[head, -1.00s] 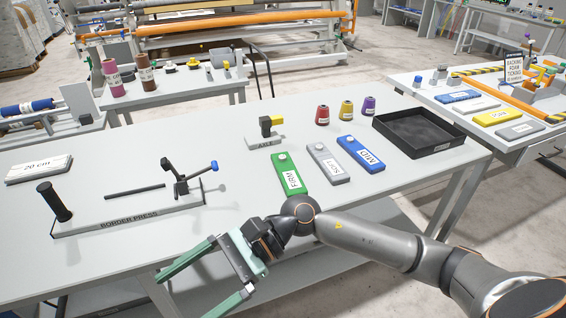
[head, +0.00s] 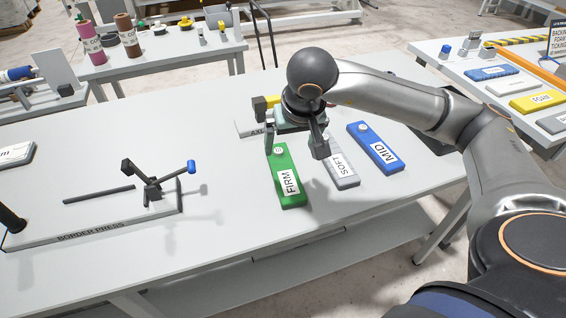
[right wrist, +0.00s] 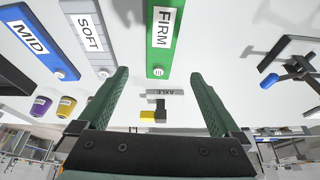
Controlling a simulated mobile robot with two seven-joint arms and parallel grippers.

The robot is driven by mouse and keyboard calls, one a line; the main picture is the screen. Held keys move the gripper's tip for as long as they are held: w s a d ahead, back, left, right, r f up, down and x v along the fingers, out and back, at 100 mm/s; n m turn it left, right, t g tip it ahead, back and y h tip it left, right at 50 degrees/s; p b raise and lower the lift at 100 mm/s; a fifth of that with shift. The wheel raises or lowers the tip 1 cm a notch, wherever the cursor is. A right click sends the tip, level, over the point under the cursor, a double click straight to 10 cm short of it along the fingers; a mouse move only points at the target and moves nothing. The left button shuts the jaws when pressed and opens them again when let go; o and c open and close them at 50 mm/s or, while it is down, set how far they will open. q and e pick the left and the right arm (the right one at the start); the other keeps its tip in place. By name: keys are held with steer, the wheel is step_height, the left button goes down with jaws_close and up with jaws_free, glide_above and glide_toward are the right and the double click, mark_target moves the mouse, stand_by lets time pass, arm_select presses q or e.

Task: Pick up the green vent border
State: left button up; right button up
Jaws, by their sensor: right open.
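The green vent border (head: 283,165), a flat bar labelled FIRM with a small round vent at its far end, lies on the grey table (head: 225,225). My right gripper (head: 295,147) is open and hangs above the far end of this bar. In the right wrist view the green bar (right wrist: 160,61) shows its vent end between the open fingertips (right wrist: 158,78), with nothing held. How high the fingers are above the bar I cannot tell exactly. My left gripper is not in view.
The grey SOFT bar (head: 347,174) and blue MID bar (head: 370,146) lie to the right, SOFT close to my right finger. The border press (head: 110,222) stands left; clear table lies between.

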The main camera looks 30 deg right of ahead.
glide_above(283, 168)
steer(key=s, duration=0.3)
steer(key=f, duration=0.6)
steer(key=shift+w+a+f, duration=0.15)
steer(key=shift+w+f, duration=0.1)
steer(key=shift+f, duration=0.05)
steer(key=x, duration=0.3)
steer(key=p+x, duration=0.1)
steer(key=x, duration=0.1)
steer(key=shift+a+f, duration=0.15)
steer(key=shift+a, duration=0.05)
steer(key=c, duration=1.3)
